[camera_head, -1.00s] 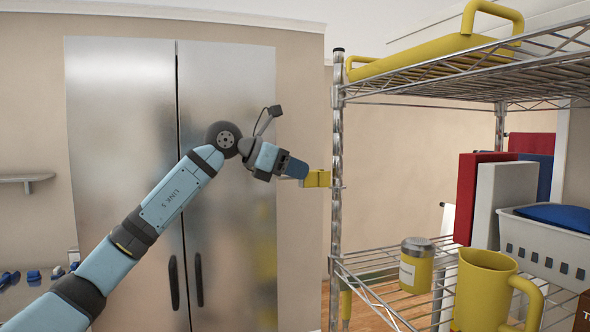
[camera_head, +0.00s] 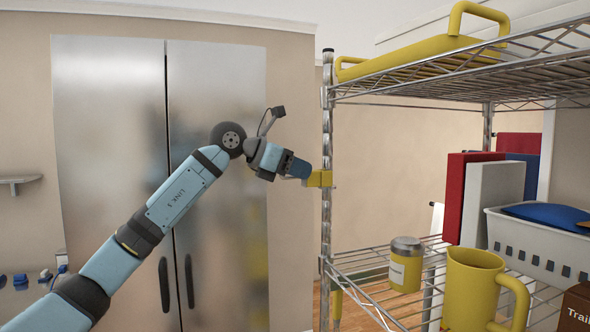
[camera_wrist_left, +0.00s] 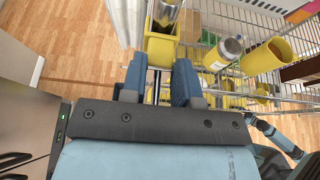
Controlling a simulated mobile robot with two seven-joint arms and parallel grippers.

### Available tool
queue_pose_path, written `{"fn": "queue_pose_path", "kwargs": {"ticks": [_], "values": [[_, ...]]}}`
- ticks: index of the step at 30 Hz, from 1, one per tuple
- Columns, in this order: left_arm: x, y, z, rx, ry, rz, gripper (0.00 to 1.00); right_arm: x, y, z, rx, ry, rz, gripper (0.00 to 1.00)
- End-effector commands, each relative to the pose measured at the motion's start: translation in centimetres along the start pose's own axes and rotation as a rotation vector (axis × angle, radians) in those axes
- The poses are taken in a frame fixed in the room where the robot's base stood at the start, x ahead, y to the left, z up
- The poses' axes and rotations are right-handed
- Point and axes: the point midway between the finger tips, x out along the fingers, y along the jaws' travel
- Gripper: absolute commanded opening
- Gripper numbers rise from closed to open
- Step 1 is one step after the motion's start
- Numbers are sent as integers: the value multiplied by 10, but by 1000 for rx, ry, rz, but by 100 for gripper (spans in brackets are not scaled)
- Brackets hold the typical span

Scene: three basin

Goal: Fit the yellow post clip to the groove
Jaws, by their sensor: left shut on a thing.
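The yellow post clip (camera_head: 319,179) is a small block at the silver shelf post (camera_head: 327,115), on its left side and partly overlapping it in the head view. I cannot tell whether it is seated in a groove. My left gripper (camera_head: 303,174) is shut on the clip's left end and points right towards the post. In the left wrist view, the clip (camera_wrist_left: 160,48) shows beyond the two blue fingers (camera_wrist_left: 158,85), with the shiny post (camera_wrist_left: 166,14) against its far side. The groove itself is too small to make out. My right gripper is not in view.
The wire shelf holds a yellow tray (camera_head: 420,58) on top, and a lidded jar (camera_head: 405,270), a yellow mug (camera_head: 470,290) and a white basket (camera_head: 540,248) below. A steel cabinet (camera_head: 110,150) stands behind my left arm.

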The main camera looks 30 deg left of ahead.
Motion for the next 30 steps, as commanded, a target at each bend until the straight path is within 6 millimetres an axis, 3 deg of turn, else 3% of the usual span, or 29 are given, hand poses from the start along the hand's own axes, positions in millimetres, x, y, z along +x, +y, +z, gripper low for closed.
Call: {"fn": "queue_pose_path", "kwargs": {"ticks": [14,15,18,26,30], "values": [[0,0,0,0,0,0,0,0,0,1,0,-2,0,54],[0,0,0,0,0,0,37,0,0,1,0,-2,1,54],[0,0,0,0,0,0,58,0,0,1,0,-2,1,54],[0,0,0,0,0,0,58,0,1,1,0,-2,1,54],[-9,0,-1,0,-2,1,58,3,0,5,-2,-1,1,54]]}}
